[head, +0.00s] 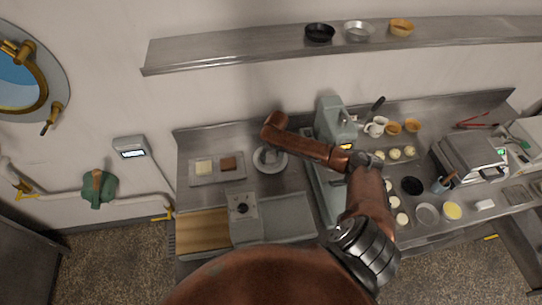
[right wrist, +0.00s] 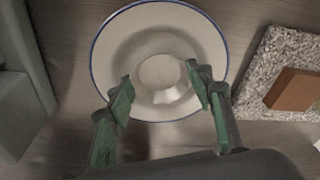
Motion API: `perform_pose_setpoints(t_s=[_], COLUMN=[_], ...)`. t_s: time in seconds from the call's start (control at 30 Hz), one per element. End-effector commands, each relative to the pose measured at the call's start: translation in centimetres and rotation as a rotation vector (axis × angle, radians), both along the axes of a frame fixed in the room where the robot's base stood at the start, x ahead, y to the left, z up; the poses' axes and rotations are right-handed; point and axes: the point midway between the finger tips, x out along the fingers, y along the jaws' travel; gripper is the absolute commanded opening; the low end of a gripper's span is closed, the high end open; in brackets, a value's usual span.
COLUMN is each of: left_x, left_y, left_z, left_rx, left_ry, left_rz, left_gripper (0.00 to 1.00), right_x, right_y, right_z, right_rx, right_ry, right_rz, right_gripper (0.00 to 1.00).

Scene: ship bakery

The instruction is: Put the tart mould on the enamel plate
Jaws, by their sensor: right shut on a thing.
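The enamel plate (head: 259,168) is white and lies on the steel counter below my right gripper. In the right wrist view the plate (right wrist: 211,42) shows its blue rim nearly whole. My right gripper (head: 269,153) hangs over the plate, small and partly covered by its own arm. In the right wrist view the gripper (right wrist: 160,88) is shut on the tart mould (right wrist: 163,73), a pale metallic piece between its fingers. The mould overlaps the middle of the plate; whether it touches the plate I cannot tell. My left gripper is not in view.
A speckled slab (head: 203,180) with a pale block and a brown block (head: 228,164) lies left of the plate. A green mixer (head: 334,118) stands to the right. A scale-like device (head: 243,208) is in front. Several moulds and cups crowd the right counter.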

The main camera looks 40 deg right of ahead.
Motion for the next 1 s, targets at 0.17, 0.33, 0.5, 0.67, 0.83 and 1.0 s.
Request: perform_pose_setpoints(t_s=[0.17,0.33,0.5,0.67,0.83,1.0], left_x=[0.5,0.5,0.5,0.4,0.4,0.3], left_y=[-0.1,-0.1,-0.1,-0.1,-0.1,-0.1], left_z=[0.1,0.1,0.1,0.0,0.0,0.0], left_rx=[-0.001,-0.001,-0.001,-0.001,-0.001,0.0], left_ry=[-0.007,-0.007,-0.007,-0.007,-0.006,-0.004], left_rz=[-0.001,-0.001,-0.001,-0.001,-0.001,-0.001], left_gripper=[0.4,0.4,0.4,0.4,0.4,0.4], right_x=[0.0,0.0,0.0,0.0,-0.3,-0.9], right_y=[0.0,0.0,0.0,0.0,0.0,0.1], right_z=[-0.2,-0.1,-0.1,0.4,3.0,6.7], right_rx=[0.0,0.0,0.0,0.0,-0.002,-0.002], right_ry=[0.0,0.001,0.001,0.0,-0.002,-0.002], right_rz=[0.0,0.0,0.0,0.001,0.002,0.003], right_gripper=[0.56,0.66,0.66,0.66,0.66,0.66])
